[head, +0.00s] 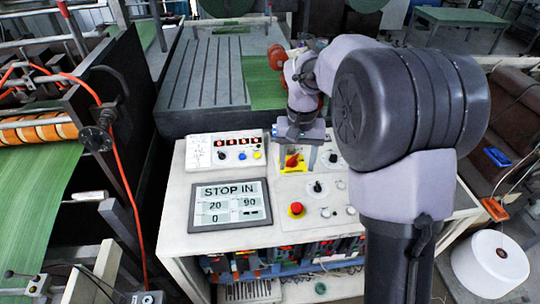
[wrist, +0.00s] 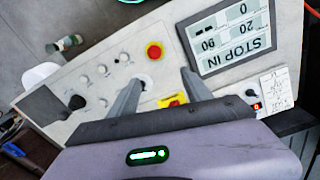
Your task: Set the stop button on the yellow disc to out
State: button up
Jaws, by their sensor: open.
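The red stop button (head: 297,208) sits on a yellow disc on the white control panel, right of the display. It also shows in the wrist view (wrist: 154,51), just beyond my fingertips, with nothing touching it. In the head view, my gripper (head: 299,138) hangs over the back of the panel, behind the stop button.
A red and yellow rotary switch (head: 292,161) lies under my gripper. Black knobs (head: 317,187) and small buttons are close to the stop button. A separate white box (head: 225,150) with red digits stands behind the display. An orange cable (head: 117,170) hangs at left.

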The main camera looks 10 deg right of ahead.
jog(key=b, duration=0.2)
send_over(297, 206)
notch_tip(297, 206, down, 4)
notch_tip(297, 206, down, 13)
jog(key=shift+r+b, duration=0.1)
jog(key=shift+b, duration=1.15)
jog(key=shift+c, duration=0.3)
grip_shut()
